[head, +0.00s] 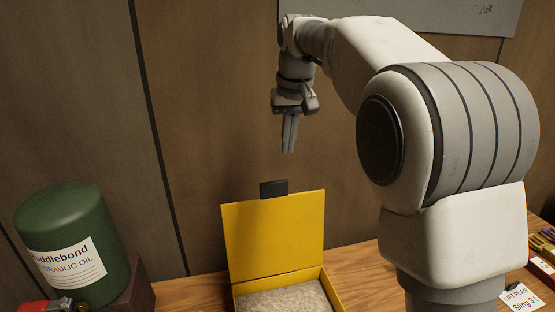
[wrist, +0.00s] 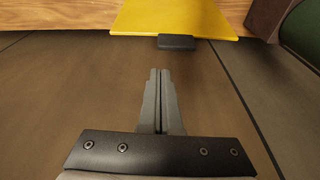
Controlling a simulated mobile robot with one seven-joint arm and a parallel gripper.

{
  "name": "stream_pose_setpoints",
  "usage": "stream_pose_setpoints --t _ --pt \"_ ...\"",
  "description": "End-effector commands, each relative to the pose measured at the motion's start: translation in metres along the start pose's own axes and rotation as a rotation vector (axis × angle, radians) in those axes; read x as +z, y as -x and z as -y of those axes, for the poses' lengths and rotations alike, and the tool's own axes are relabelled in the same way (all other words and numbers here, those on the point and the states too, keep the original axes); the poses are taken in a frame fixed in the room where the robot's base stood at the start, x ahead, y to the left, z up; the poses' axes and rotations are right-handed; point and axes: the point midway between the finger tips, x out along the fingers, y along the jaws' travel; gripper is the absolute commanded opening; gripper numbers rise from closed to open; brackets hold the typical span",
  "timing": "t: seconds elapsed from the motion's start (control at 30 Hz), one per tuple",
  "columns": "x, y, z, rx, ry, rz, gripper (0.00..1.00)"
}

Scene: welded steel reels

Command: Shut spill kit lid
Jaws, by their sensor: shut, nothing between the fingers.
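The yellow spill kit (head: 333,291) stands on the wooden bench with its lid (head: 273,235) raised roughly upright at the back. A black tab (head: 273,188) sits at the middle of the lid's top edge. Grey padding (head: 284,301) lies inside the box. My gripper (head: 288,150) is above the lid, pointing down, shut and empty, apart from the tab. In the wrist view the shut fingers (wrist: 158,75) point towards the black tab (wrist: 176,42) and the yellow lid (wrist: 175,18), with a gap between. The front of the box is cut off in the head view.
A green hydraulic oil drum (head: 75,240) stands on a dark block at the left, beside a red item (head: 45,306). A label card (head: 520,299) and small coloured items (head: 543,245) lie at the right. A brown panelled wall (head: 210,110) rises behind the lid.

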Motion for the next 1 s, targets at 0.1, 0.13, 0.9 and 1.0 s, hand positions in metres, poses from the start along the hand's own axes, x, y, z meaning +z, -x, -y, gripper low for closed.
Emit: stream_pose_setpoints --t 0.1,0.13,0.9,1.0 --pt "-0.024 -0.004 0.015 0.003 0.026 0.022 0.00" --pt "-0.028 -0.005 0.017 0.004 0.031 0.026 0.00" --pt "-0.037 -0.111 0.029 0.006 0.052 0.045 0.00" --pt "-0.029 -0.108 0.029 0.005 0.052 0.038 0.00"
